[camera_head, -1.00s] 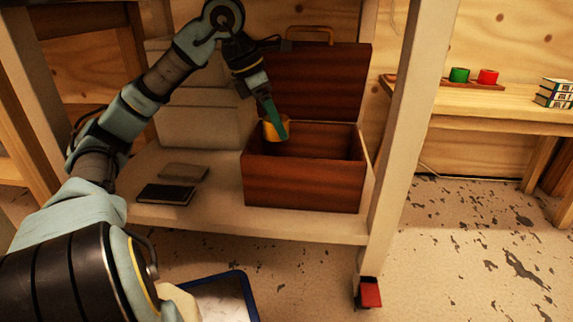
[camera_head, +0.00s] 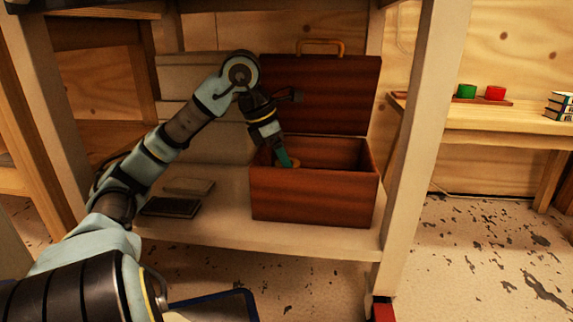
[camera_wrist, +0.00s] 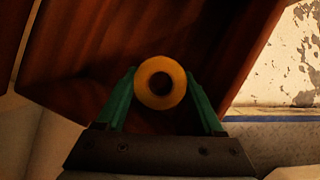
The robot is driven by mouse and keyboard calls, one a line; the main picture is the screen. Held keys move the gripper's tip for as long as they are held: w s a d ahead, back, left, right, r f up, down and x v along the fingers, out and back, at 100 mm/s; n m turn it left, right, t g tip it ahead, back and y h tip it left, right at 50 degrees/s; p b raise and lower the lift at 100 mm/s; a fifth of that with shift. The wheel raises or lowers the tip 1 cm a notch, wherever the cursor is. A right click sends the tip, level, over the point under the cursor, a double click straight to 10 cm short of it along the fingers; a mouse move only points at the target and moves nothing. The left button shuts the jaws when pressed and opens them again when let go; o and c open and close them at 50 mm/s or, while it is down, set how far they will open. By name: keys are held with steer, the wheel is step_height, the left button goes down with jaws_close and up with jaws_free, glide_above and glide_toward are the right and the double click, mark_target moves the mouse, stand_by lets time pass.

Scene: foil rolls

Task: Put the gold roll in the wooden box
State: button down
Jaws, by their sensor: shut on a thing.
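The gold roll (camera_wrist: 149,90) is between the two green fingers of my gripper (camera_wrist: 160,92) in the wrist view, its open end facing the camera. In the head view, my gripper (camera_head: 288,160) reaches down into the left part of the open wooden box (camera_head: 315,197), and only a bit of the gold roll (camera_head: 295,163) shows beside the fingers. The box is dark reddish wood, with its lid (camera_head: 325,95) raised at the back. The roll's lower part is hidden by the box's front wall, so I cannot tell whether it touches the bottom.
The box stands on a low shelf (camera_head: 230,215) between pale posts. Dark flat books (camera_head: 171,207) lie left of it. A bench (camera_head: 500,120) at the right holds a green roll (camera_head: 466,91), a red roll (camera_head: 495,93) and stacked books (camera_head: 560,106). The box's right side looks empty.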

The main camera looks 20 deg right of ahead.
steer(key=shift+f, duration=0.3)
steer(key=shift+c, duration=1.4)
jaws_free()
steer(key=shift+r, duration=0.6)
steer(key=p+v, duration=0.3)
steer(key=v, duration=0.9)
